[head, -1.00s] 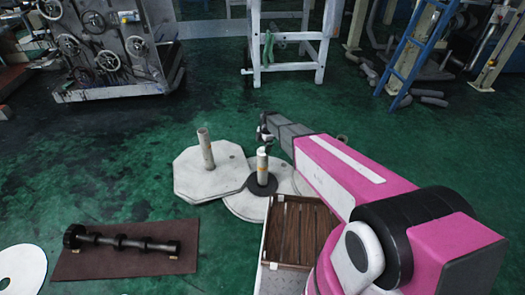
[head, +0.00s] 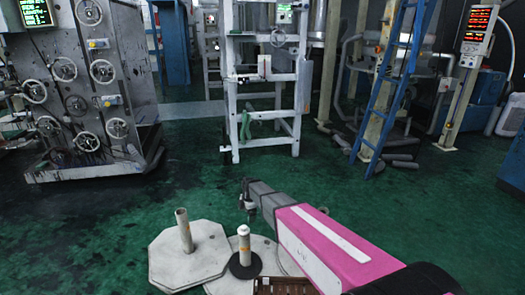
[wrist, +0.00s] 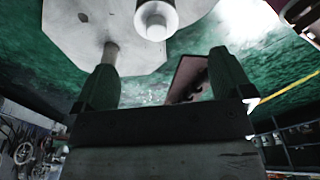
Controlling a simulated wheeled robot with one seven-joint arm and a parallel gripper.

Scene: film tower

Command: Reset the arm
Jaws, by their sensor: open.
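My arm reaches out over the floor, and my gripper (head: 247,203) is small in the head view, above and just behind a white-topped post (head: 244,243). In the wrist view my gripper's two fingers (wrist: 163,82) stand wide apart with nothing held between them. The white-topped post rises through a dark ring (head: 246,268) on a pale round plate (head: 228,285). It also shows end-on at the top of the wrist view (wrist: 155,20), beyond the fingers and apart from them.
A pale octagonal plate (head: 165,265) with a bare post (head: 184,231) stands to the left. A brown crate (head: 285,287) is partly cut off below. A machine with handwheels (head: 90,85), a white frame (head: 265,80) and a blue ladder (head: 390,90) stand behind. Green floor between is clear.

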